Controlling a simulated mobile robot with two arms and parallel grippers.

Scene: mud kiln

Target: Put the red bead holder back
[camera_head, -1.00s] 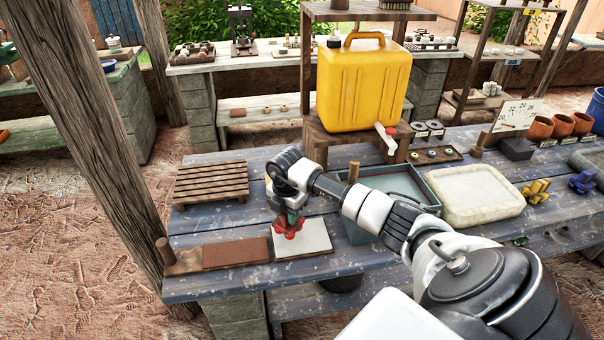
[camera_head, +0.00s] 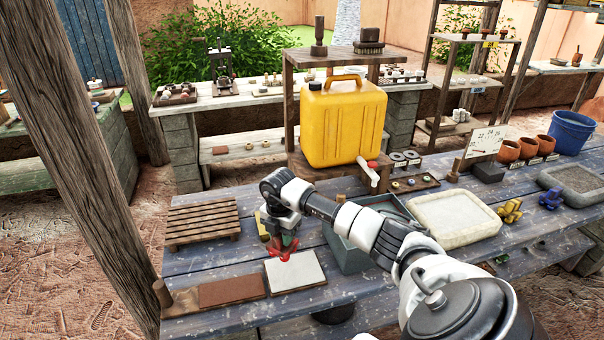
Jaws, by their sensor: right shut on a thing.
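The red bead holder (camera_head: 283,252) is in my right gripper (camera_head: 281,238), which points down over the left part of the table. The gripper is shut on it. The holder shows just at the back-left edge of a white tile (camera_head: 296,271); I cannot tell whether it touches anything. A yellow holder of similar shape (camera_head: 509,211) and a blue one (camera_head: 551,199) stand toward the right of the same table. My left gripper is not in view.
A slatted wooden rack (camera_head: 204,221) lies left of my gripper, and a brown slab (camera_head: 231,290) in front of it. A grey basin (camera_head: 345,257), a pale tray (camera_head: 456,238) and a yellow jerrycan (camera_head: 343,122) stand to the right and behind.

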